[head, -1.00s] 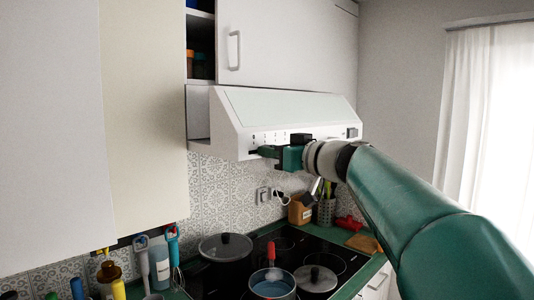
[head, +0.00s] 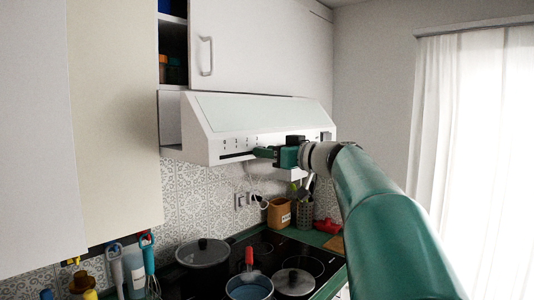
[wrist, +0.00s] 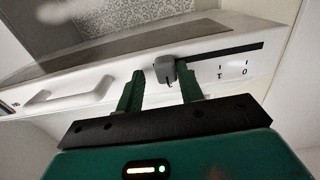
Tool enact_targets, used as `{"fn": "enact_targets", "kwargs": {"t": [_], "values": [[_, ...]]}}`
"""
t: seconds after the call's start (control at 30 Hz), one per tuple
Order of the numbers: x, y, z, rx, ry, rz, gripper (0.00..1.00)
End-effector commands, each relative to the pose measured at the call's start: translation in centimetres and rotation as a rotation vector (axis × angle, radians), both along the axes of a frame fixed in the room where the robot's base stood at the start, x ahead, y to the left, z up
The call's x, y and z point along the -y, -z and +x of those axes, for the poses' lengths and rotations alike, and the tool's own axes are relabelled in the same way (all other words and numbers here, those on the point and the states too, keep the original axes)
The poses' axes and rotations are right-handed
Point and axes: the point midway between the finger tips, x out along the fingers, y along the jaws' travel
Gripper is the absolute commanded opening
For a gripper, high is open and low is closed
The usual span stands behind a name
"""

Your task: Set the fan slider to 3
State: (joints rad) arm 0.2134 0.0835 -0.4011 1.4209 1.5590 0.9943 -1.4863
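The range hood (head: 262,108) is white with a sloped front. A dark slider slot (head: 236,156) runs along its lower front, with small printed marks above it. The slot also shows in the wrist view (wrist: 235,51), where the marks 1 and 0 are readable to the right. The grey fan slider knob (wrist: 165,69) sits in the slot, between the fingers of my gripper (wrist: 160,75). The knob is close to the right finger, with a gap on the left, so the fingers look open around it. My gripper (head: 264,153) hides the knob in the head view. Its nearest mark is hidden.
Below the hood is a black cooktop (head: 265,258) with a lidded pot (head: 202,252) and other pans. A wall cabinet (head: 260,45) is above the hood. Tall cabinet fronts (head: 110,120) stand at left, and a curtained window (head: 480,160) is at right.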

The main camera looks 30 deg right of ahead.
Motion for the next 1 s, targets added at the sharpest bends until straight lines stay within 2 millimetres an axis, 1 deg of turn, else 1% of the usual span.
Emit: {"fn": "enact_targets", "kwargs": {"t": [0.33, 0.47, 0.57, 0.9, 1.0], "values": [[0.0, 0.1, -0.3, -0.002, -0.004, 0.000, 0.44], [0.4, 0.1, -1.3, -0.001, -0.004, 0.001, 0.44], [1.0, 0.0, -2.8, -0.001, -0.003, 0.001, 0.44], [3.8, 0.0, -9.7, 0.000, -0.003, 0.000, 0.44], [4.4, 0.0, -11.3, -0.001, -0.003, -0.001, 0.44]]}}
